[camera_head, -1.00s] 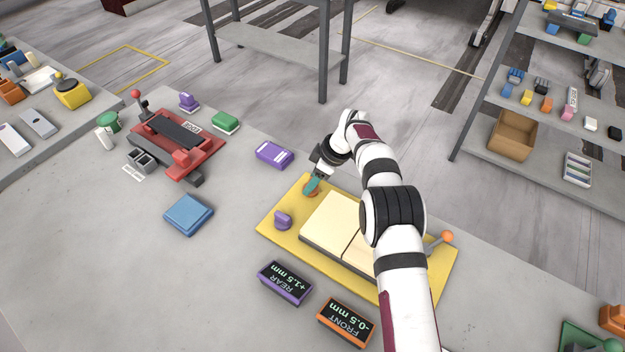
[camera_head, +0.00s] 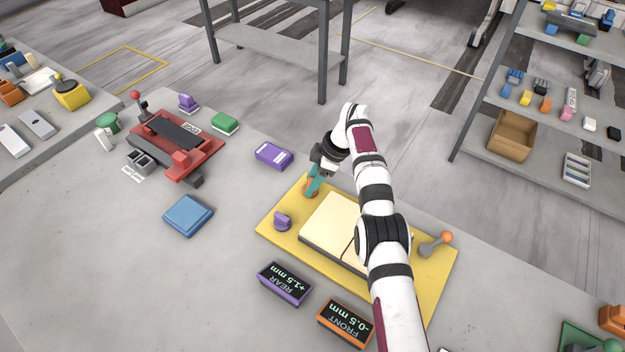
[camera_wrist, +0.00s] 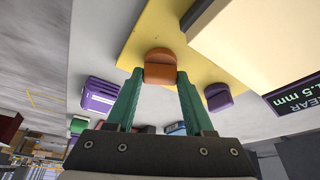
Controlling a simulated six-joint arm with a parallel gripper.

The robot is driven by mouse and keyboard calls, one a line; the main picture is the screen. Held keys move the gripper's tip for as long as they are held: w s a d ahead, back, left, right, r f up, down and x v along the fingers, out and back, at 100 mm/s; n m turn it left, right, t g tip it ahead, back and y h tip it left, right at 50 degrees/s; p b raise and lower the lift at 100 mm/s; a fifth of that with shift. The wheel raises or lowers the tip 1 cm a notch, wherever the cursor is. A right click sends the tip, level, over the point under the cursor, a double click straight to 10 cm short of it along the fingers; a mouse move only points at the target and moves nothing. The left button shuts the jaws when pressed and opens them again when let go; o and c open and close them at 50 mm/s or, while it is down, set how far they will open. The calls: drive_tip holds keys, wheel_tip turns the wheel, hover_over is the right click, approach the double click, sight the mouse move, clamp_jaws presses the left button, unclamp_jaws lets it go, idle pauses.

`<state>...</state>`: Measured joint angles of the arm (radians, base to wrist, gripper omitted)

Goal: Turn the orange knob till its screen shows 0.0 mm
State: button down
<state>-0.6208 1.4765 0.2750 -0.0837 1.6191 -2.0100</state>
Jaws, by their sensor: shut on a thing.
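The orange knob (camera_wrist: 160,68) stands on the yellow board, between the green fingers of my gripper (camera_wrist: 158,85) in the wrist view. My gripper (camera_head: 312,184) is shut on it at the board's far left corner in the head view, where the fingers partly hide the knob (camera_head: 309,188). The orange-framed screen (camera_head: 345,321) at the front reads FRONT -0.5 mm, upside down in the head view. A purple knob (camera_head: 282,221) stands apart on the same board, and the purple-framed screen (camera_head: 285,283) reads REAR +1.5 mm.
The yellow board (camera_head: 275,238) carries cream blocks (camera_head: 325,222) and a lever with an orange ball (camera_head: 445,238). A purple box (camera_head: 273,155) lies just left of my gripper. A blue box (camera_head: 188,215) and a red device (camera_head: 178,143) stand further left, with bare slab between.

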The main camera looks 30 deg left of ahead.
drive_tip(key=shift+d+f, duration=0.1)
drive_tip(key=shift+c, duration=1.4)
unclamp_jaws()
